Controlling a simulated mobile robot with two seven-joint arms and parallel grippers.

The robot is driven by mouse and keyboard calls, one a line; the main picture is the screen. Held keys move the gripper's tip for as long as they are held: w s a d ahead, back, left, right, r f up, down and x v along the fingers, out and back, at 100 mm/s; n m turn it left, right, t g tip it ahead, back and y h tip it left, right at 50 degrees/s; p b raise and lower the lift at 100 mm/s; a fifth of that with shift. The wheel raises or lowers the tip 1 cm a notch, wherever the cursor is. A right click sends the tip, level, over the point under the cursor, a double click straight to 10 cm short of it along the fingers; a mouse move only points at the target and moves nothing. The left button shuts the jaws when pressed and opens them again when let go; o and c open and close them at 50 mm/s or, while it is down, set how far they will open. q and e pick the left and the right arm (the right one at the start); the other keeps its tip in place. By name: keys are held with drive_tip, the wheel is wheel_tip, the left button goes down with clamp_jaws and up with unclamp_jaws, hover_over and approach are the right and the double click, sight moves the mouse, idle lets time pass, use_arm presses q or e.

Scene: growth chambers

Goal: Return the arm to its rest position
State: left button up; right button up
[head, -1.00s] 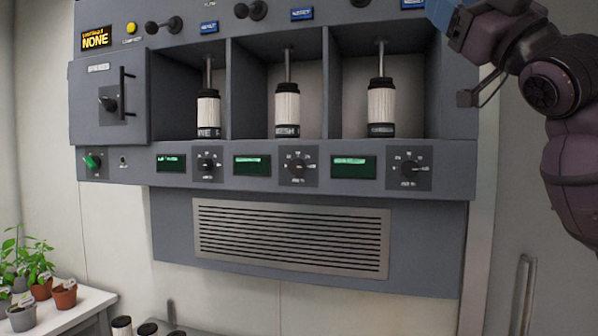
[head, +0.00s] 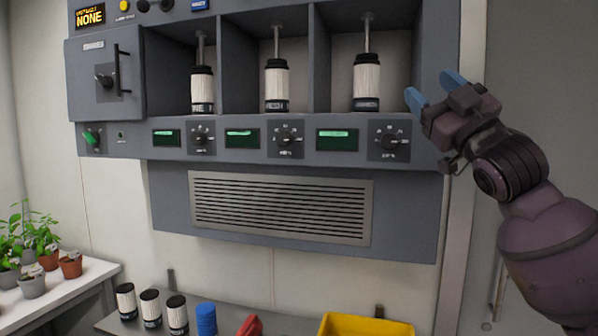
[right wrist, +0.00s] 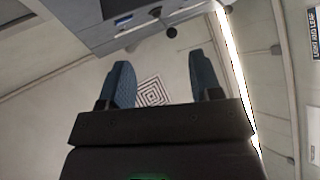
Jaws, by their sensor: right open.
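My right arm comes in from the right edge of the head view. My right gripper (head: 432,90) is raised in front of the right end of the grey wall unit, beside its rightmost bay. Its blue fingers are apart with nothing between them. In the right wrist view the two fingers (right wrist: 165,84) also stand apart and empty, with a pale surface bearing a square striped pattern (right wrist: 153,92) beyond them. My left gripper is not in view.
The grey wall unit (head: 110,139) holds three white cartridges (head: 367,75) in open bays. Below, a bench (head: 215,324) carries black-and-white cylinders (head: 151,308), a blue cylinder (head: 206,319), a red object (head: 250,326) and a yellow bin (head: 366,326). Potted plants (head: 71,264) stand on the left.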

drive_tip(key=w+d+f+m+g+h, duration=0.1)
drive_tip(key=w+f+m+h, duration=0.2)
drive_tip(key=f, duration=1.4)
drive_tip(key=d+f+m+g+h, duration=0.2)
drive_tip(key=f+m+h, duration=0.15)
drive_tip(key=f, duration=1.45)
drive_tip(key=s+d+f+m+g+h, duration=0.1)
drive_tip(key=s+f+g, duration=0.1)
drive_tip(key=s+f, duration=0.5)
drive_tip(key=s+f+m+g+h, duration=0.1)
drive_tip(key=s+f+h, duration=0.15)
drive_tip(key=f, duration=0.85)
drive_tip(key=s+d+f+m+g+h, duration=0.1)
drive_tip(key=s+f+g, duration=0.1)
drive_tip(key=s+f, duration=0.6)
drive_tip(key=s+d+f+m+g+h, duration=0.1)
drive_tip(key=s+f+m+g, duration=0.1)
drive_tip(key=s+f, duration=1.1)
drive_tip(key=shift+s+d+f+g, duration=0.15)
drive_tip(key=shift+s+f+g, duration=0.3)
drive_tip(key=shift+g, duration=0.35)
drive_tip(key=shift+r+m, duration=0.1)
drive_tip(key=shift+m, duration=0.15)
